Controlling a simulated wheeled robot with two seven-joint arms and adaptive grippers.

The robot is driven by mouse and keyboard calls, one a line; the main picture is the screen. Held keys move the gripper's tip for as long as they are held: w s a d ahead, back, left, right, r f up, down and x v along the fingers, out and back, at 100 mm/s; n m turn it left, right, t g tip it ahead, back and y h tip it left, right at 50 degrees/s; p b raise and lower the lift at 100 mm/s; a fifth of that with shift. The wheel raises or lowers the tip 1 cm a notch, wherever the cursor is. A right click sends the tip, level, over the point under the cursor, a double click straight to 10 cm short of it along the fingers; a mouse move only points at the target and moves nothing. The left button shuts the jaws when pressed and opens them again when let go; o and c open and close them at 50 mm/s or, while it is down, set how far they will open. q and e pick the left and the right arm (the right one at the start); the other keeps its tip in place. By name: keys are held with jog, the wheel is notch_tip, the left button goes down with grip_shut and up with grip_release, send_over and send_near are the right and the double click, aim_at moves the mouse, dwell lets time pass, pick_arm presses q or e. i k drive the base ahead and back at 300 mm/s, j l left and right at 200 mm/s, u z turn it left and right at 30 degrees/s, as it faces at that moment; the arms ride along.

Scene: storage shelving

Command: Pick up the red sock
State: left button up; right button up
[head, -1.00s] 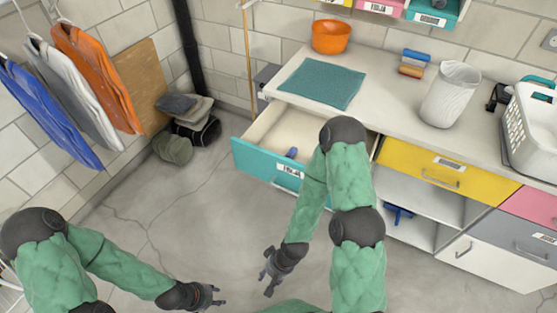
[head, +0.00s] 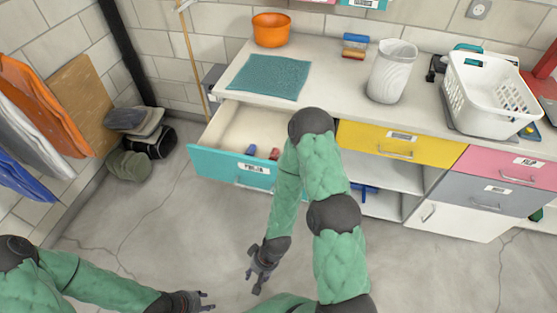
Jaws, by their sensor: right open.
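A small red item (head: 274,154), which looks like the red sock, lies inside the open teal-fronted drawer (head: 215,162). My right arm partly covers that end of the drawer, and the item is too small to show its shape well. A small blue item (head: 251,150) lies to its left in the same drawer. My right gripper (head: 256,284) is open and empty, low over the floor in front of the drawer and apart from it. My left gripper (head: 210,300) looks open and empty at the bottom edge, farther from the drawer.
The counter (head: 335,95) holds a teal mat (head: 268,77), an orange bowl (head: 271,30), a white bin (head: 391,72) and a white basket (head: 490,95). A yellow drawer (head: 385,142) is shut beside the open one. Clothes hang at left. The floor (head: 160,220) before the drawer is clear.

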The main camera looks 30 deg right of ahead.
aim_at(275, 152)
jog(key=z, duration=1)
jog(key=l+u, duration=1)
jog(key=u, duration=0.15)
